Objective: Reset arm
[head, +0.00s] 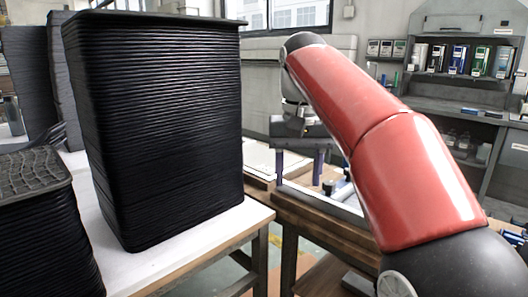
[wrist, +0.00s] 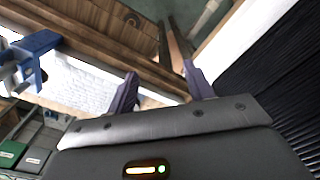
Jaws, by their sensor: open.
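My arm, red with dark joints, is raised and bent at the right of the head view. My gripper (head: 299,168) hangs pointing down beyond the wooden bench edge, to the right of the tall black tray stack (head: 160,130). Its two purple fingers are apart with nothing between them. In the wrist view the open gripper (wrist: 161,76) also shows empty, above a wooden edge and a gap to the floor. The tray stack shows at the right of the wrist view (wrist: 275,75), apart from the fingers.
The tall stack stands on a white-topped table (head: 200,243). A shorter black stack (head: 45,225) is at front left, with grey stacks (head: 25,75) behind. A wooden bench (head: 325,228) holds a white board and blue parts (wrist: 38,45). Shelves (head: 465,60) stand at the back right.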

